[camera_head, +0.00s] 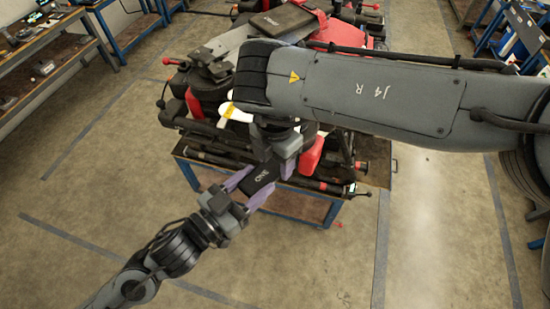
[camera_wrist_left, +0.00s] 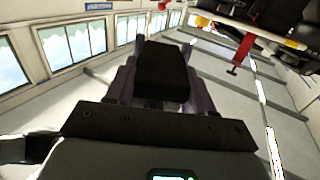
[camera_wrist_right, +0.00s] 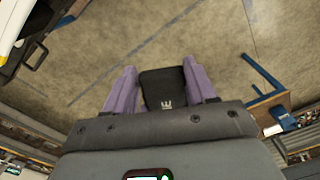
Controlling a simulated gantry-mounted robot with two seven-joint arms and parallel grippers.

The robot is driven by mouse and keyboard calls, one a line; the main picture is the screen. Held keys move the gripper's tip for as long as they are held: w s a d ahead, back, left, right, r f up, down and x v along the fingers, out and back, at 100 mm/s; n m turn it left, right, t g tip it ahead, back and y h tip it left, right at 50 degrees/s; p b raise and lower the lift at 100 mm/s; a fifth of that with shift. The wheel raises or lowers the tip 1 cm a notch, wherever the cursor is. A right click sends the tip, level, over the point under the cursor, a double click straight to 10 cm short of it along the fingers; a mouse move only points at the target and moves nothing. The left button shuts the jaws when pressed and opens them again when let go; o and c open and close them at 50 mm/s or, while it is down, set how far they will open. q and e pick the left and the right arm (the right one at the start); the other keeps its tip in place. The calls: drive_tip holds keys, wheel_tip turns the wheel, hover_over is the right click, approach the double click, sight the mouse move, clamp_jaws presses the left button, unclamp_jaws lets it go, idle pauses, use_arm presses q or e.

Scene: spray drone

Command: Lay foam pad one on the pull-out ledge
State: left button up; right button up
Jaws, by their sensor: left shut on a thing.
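Foam pad one (camera_head: 262,178), a black block marked ONE, is in the air in front of the blue-framed stand. My left gripper (camera_head: 250,188) is shut on it from the lower left; in the left wrist view the pad (camera_wrist_left: 163,75) fills the space between the purple fingers. My right gripper (camera_wrist_right: 161,85) is at the pad's other end. In the right wrist view its fingers flank the pad (camera_wrist_right: 163,92) with a narrow gap on the left, so it looks open. A flat brown panel with a handle (camera_head: 376,163), likely the pull-out ledge, juts from the stand's right side.
The red and black drone (camera_head: 310,152), with folded dark arms, covers most of the stand (camera_head: 300,205). My right arm passes over it and hides part. Shelving (camera_head: 50,45) stands at the left. The floor in front is clear.

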use_arm(q)
drive_tip(key=shift+s+d, duration=0.25)
use_arm(e)
drive_tip(key=shift+a, duration=0.2)
drive_tip(key=c, duration=0.3)
use_arm(q)
drive_tip(key=o, duration=0.9)
use_arm(e)
drive_tip(key=shift+c, duration=0.3)
use_arm(q)
drive_tip(key=shift+o, duration=0.9)
drive_tip(key=shift+w+a, duration=0.1)
